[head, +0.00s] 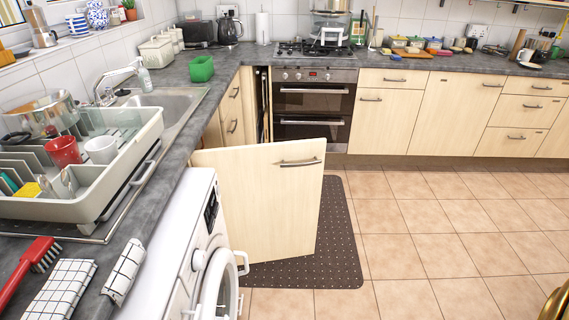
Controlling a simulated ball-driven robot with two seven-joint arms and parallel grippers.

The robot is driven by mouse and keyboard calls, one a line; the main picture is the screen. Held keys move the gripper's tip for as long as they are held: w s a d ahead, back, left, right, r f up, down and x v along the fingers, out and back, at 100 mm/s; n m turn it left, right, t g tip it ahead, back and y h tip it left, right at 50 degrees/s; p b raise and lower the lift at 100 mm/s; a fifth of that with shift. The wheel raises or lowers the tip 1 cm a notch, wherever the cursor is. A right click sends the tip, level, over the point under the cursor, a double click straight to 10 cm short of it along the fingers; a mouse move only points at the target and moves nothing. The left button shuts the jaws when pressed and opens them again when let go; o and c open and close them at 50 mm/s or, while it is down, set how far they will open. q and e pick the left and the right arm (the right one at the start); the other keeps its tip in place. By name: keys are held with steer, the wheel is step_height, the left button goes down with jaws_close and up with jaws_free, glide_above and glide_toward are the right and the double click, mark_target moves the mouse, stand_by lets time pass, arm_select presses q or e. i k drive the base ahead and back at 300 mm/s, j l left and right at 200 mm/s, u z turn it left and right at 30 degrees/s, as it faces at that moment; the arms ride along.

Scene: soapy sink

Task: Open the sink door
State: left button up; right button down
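The sink door (262,208) is a pale wood panel below the sink counter in the head view. It stands swung open, sticking out from the left cabinets over the floor mat. Its metal handle (300,162) is near the top right corner. The door's lower left part is hidden behind the washing machine. The sink (180,100) is set in the dark counter above. Neither of my grippers shows in this view.
A white washing machine (186,240) stands in front of the door at the left. A dark dotted mat (340,240) lies under and beside the door. The oven (312,112) is behind it. The tiled floor (450,230) to the right is clear.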

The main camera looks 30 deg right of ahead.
mark_target(270, 193)
steer(key=i+l+u, duration=0.25)
steer(key=l, duration=0.45)
steer(key=l+u, duration=0.25)
steer(key=l, duration=0.4)
steer(key=l+u, duration=0.25)
steer(key=l, duration=0.5)
steer(key=i, duration=0.05)
